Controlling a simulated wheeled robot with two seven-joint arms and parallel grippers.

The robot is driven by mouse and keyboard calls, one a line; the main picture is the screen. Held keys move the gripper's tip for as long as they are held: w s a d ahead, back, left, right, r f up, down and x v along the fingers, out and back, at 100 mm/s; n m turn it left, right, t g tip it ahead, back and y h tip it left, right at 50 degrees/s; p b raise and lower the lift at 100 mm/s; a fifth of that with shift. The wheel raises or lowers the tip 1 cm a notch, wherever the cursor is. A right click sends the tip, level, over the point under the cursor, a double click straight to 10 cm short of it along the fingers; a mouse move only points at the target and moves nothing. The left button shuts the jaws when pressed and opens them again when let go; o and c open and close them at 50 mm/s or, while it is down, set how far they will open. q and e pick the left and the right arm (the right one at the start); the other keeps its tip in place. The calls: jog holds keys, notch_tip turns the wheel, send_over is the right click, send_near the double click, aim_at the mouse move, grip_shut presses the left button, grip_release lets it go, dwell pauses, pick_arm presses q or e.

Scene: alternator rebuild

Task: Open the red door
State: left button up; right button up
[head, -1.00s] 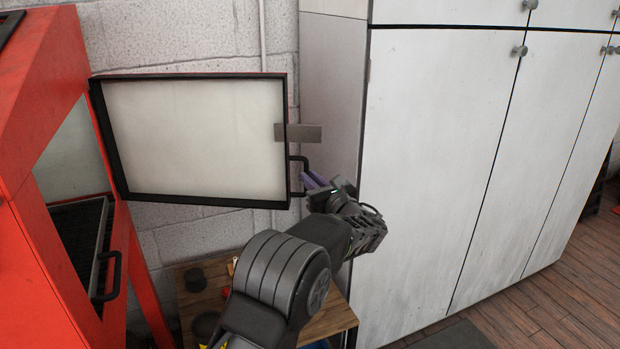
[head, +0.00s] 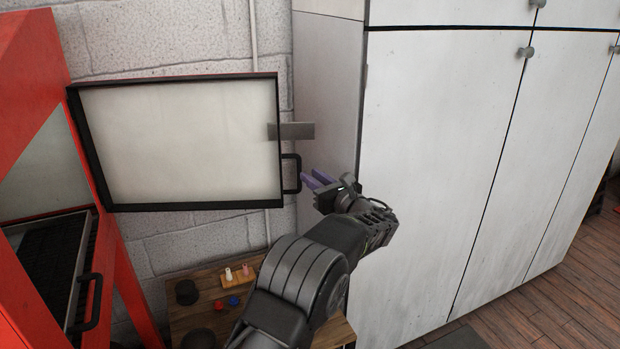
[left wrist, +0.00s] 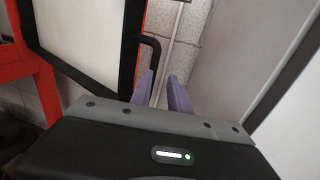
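The door (head: 180,145) is a pale panel in a dark frame with a thin red top edge. It stands swung wide open from the red cabinet (head: 25,60) on the left. Its black handle (head: 291,174) is on the free right side. My left gripper (head: 310,181) is just right of the handle, with its purple fingers pointing toward it. In the left wrist view, the fingers (left wrist: 162,88) are apart with nothing visible between them. The handle (left wrist: 152,48) shows beyond and left of them; whether a finger touches it I cannot tell. My right gripper is out of view.
A tall white cupboard (head: 430,150) stands close on the right of my left arm. A small wooden table (head: 190,320) with small coloured items is below the door. A grey plate (head: 295,131) sticks out at the door's right edge. A block wall is behind.

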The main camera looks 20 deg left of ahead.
pick_arm(q)
jog(key=v, duration=0.7)
jog(key=shift+s+b, duration=0.3)
jog(key=shift+b, duration=0.1)
jog(key=shift+d, duration=0.15)
jog(key=shift+c, duration=0.4)
